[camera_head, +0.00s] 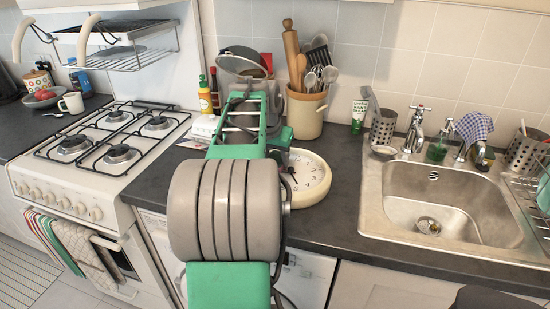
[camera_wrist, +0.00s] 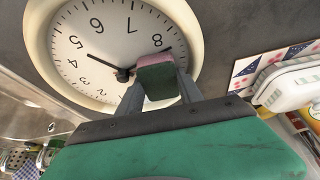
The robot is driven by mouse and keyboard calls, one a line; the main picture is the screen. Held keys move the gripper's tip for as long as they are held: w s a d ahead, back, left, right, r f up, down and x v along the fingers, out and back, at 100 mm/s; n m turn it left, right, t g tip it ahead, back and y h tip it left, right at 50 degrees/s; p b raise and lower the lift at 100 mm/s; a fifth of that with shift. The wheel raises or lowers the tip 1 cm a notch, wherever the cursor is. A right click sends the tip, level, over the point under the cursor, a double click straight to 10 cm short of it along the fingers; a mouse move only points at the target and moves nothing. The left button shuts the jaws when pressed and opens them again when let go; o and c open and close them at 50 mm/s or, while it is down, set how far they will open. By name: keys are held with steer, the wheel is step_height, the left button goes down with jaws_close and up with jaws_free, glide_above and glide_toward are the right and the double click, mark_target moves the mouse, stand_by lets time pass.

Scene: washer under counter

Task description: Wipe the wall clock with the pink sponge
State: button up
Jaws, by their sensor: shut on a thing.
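The wall clock (camera_head: 314,174) has a round white face and a cream rim, and it lies flat on the dark counter between the stove and the sink. It also shows in the wrist view (camera_wrist: 108,35), where its numerals are visible. My gripper (camera_wrist: 158,85) is shut on the pink sponge (camera_wrist: 157,87), which shows a dark green top and a pink edge. The sponge is over the clock face near the 8, close to the hands' centre. I cannot tell whether it touches the face.
A utensil crock (camera_head: 304,115) stands behind the clock. The sink (camera_head: 440,200) lies to the right, the stove (camera_head: 105,150) to the left. Bare counter lies between clock and sink.

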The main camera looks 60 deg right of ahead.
step_height(320, 180, up, 9)
steer(key=p, duration=0.7)
